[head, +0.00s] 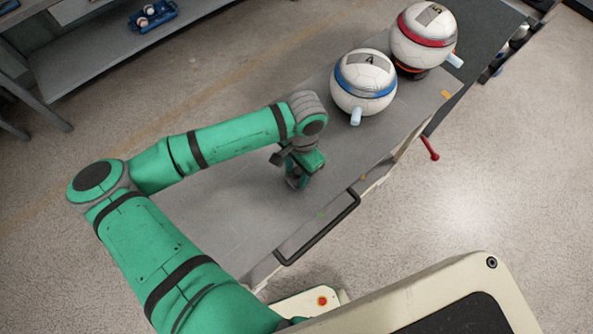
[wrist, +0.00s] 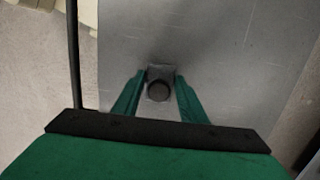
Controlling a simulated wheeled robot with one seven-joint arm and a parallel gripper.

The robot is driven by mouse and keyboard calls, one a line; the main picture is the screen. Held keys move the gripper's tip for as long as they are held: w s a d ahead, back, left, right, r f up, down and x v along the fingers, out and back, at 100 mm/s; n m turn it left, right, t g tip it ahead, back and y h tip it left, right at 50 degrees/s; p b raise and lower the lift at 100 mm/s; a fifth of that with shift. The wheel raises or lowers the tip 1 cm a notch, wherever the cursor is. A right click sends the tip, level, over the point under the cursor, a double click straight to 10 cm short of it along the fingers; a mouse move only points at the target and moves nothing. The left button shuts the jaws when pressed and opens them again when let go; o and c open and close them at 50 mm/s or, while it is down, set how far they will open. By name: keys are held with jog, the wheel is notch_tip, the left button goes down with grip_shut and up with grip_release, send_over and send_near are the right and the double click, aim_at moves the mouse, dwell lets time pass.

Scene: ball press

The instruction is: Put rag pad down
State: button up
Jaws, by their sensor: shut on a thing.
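My gripper (head: 297,181) points down over the grey metal tabletop (head: 235,215), close above its surface. In the wrist view my gripper (wrist: 160,84) has its two green fingers on either side of a small grey pad with a dark round knob, the rag pad (wrist: 160,72). The fingers are shut on it. In the head view the pad is mostly hidden by the fingers. I cannot tell whether it touches the tabletop or hangs just above it.
A white ball with a blue band (head: 363,82) and one with a red band (head: 422,36) stand at the table's far end. A dark handle (head: 318,228) runs along the near edge. The tabletop around my gripper is bare.

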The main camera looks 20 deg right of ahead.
jog(key=o, duration=1.1)
jog(key=shift+f, duration=0.1)
notch_tip(320, 180, up, 12)
jog(key=d, duration=0.1)
jog(key=shift+w, duration=0.35)
jog(key=shift+d, duration=0.1)
